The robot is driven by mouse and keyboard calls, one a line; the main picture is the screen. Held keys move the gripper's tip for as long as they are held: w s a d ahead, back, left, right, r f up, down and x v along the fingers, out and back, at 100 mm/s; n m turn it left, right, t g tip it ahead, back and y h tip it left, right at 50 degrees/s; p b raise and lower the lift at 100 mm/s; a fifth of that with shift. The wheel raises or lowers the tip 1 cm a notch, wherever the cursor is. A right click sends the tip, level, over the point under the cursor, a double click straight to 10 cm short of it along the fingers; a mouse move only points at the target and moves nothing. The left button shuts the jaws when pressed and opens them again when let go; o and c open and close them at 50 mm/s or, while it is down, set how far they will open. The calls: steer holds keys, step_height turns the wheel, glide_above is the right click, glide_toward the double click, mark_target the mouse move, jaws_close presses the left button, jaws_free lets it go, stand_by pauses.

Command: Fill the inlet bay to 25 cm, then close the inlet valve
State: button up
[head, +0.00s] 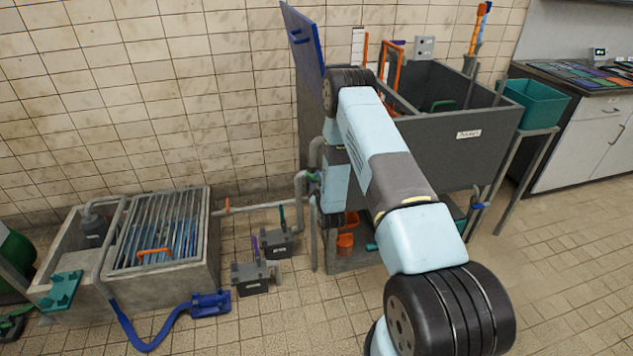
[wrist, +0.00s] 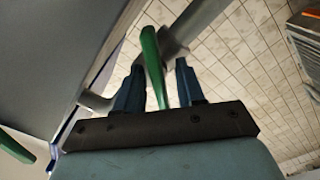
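A green lever (wrist: 152,65) stands between the two dark blue fingers of my gripper (wrist: 158,85) in the wrist view. The fingers are apart, with a gap visible on either side of the lever. The lever sits by a grey pipe (wrist: 185,30). In the head view a bit of green (head: 313,178) shows on the pipework left of my arm; my arm hides most of the gripper there. The large grey tank (head: 440,140) stands behind my arm. A white upright strip (head: 357,45) is at its back left. I cannot see any water level.
A low grey basin with a grating (head: 160,230) stands at the left. Two small dark pump-like units (head: 252,278) and a blue hose (head: 150,335) lie on the floor. A teal bin (head: 535,100) and a counter (head: 590,140) are at the right. Open tiled floor lies at the front right.

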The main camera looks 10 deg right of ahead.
steer(key=shift+c, duration=0.4)
steer(key=shift+a, duration=0.1)
jaws_close()
steer(key=shift+s+n, duration=0.1)
steer(key=shift+n, duration=0.2)
steer(key=n, duration=0.3)
steer(key=shift+a+f, duration=0.1)
steer(key=shift+f+n, duration=0.1)
steer(key=shift+n, duration=2.1)
steer(key=shift+s, duration=0.1)
steer(key=shift+c, duration=0.6)
jaws_free()
steer(key=shift+o, duration=1)
